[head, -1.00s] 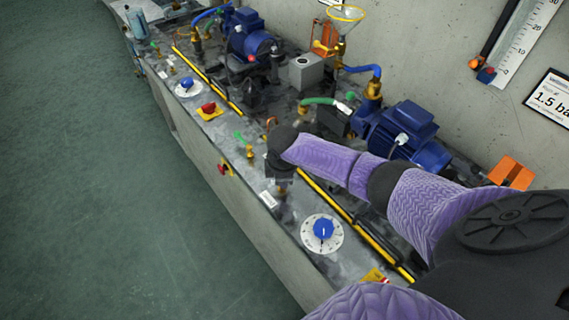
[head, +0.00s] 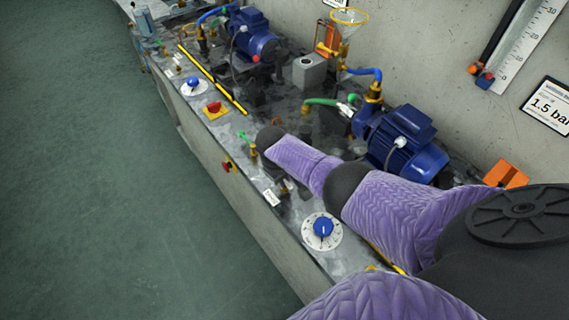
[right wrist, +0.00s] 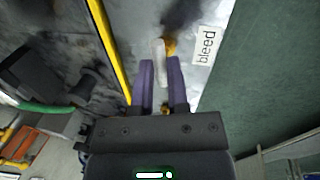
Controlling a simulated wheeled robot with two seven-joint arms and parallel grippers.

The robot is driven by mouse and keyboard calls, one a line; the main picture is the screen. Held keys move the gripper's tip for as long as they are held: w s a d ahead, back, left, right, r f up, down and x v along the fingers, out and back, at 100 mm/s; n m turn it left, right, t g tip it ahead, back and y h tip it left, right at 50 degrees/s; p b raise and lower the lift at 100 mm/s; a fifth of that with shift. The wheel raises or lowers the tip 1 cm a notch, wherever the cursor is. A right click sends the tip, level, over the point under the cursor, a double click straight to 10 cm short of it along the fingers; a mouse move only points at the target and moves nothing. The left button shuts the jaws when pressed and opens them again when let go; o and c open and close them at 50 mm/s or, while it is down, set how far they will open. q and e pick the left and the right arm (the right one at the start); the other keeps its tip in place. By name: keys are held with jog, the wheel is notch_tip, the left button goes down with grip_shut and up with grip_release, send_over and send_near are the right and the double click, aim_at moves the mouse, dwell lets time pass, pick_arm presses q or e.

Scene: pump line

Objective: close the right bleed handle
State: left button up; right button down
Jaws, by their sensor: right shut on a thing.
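The right bleed handle (right wrist: 159,52) is a pale lever beside a brass fitting (right wrist: 170,46) in the right wrist view. It lies next to the white "bleed" label (right wrist: 207,45), which also shows in the head view (head: 271,198). My right gripper (right wrist: 161,68) has its two purple fingers on either side of the lever and is shut on it. In the head view my right forearm hides the handle and most of this gripper. My left gripper is in neither view.
A blue dial knob (head: 323,227) sits on the bench near the label. A red knob on a yellow plate (head: 213,107) and a green-handled valve (head: 243,136) are farther along. A blue pump (head: 404,142) stands behind my arm. The floor at left is clear.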

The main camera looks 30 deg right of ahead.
jog(key=shift+m, duration=0.6)
jog(key=c, duration=0.6)
grip_release()
jog(key=r+p, duration=0.2)
jog(key=r, duration=0.1)
jog(key=a+r+p, duration=0.1)
jog(key=r+p, duration=0.1)
jog(key=r, duration=0.1)
jog(key=a+r+p, duration=0.1)
jog(key=r+p, duration=0.1)
jog(key=r, duration=0.1)
jog(key=shift+r+p, duration=0.35)
jog(key=shift+r, duration=0.05)
jog(key=shift+s+f, duration=0.1)
